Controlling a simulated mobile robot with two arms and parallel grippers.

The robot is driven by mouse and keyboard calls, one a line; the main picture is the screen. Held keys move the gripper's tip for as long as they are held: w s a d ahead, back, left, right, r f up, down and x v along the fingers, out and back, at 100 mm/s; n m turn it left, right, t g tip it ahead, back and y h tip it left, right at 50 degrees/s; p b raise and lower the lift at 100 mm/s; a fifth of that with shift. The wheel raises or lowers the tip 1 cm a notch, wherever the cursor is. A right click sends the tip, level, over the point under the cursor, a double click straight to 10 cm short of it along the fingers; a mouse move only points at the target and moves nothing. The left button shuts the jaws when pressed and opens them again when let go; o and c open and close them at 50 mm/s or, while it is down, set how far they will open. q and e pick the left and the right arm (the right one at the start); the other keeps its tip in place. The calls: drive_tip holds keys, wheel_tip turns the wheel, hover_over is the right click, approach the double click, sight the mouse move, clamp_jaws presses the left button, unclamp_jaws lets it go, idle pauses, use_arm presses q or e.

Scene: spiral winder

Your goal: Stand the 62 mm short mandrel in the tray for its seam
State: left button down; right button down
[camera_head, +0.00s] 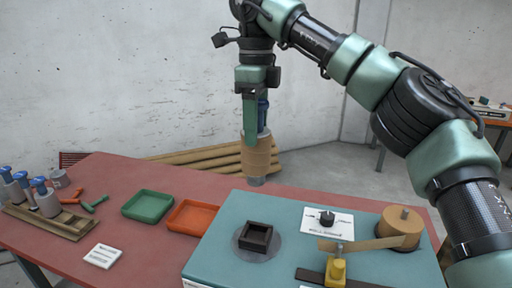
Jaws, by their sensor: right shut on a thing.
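My right gripper (256,128) is shut on a mandrel (257,182) with a blue top, and holds it upright in the air above the table's back edge. A brown paper winding (257,157) covers most of the mandrel, with a grey end showing below. The mandrel's size and any seam mark are too small to read. A green tray (148,206) and an orange tray (193,217) lie on the table to the left and below it; both look empty. My left gripper is not in view.
The teal winder plate (218,262) carries a black square socket (255,237), a dial and a brown paper roll (401,225).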

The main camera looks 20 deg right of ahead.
wheel_tip(320, 180, up, 2)
drive_tip(key=shift+r+p, duration=0.15)
drive_tip(key=shift+p, duration=0.4)
drive_tip(key=shift+r+p, duration=2.05)
drive_tip(key=shift+p, duration=0.4)
drive_tip(key=shift+f, duration=0.15)
